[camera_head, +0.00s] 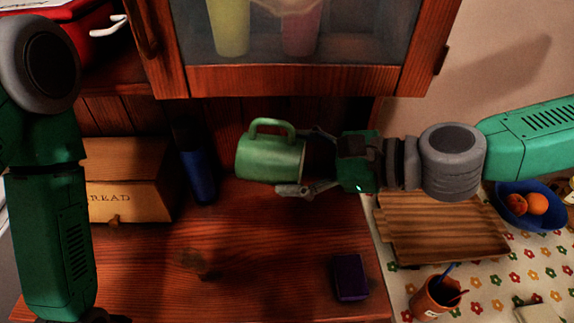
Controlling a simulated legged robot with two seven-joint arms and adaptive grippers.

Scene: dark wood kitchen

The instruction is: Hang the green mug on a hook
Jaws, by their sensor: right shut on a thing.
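The green mug (268,160) is held above the wooden counter, lying on its side with its handle (270,127) pointing up. My right gripper (305,163) comes in from the right and is shut on the mug, with one finger on the far side and one on the near side. My left arm hangs at the left edge; its gripper is at most a dark sliver at the bottom edge, and its fingers are out of the frame. No hook can be made out in this view.
A glass-fronted cabinet (290,80) hangs above the mug. A bread box (125,190) and a blue bottle (199,176) stand left of it. A dark purple box (349,278) sits at the counter's front right. A cutting board (440,228) and fruit bowl (533,217) are further right.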

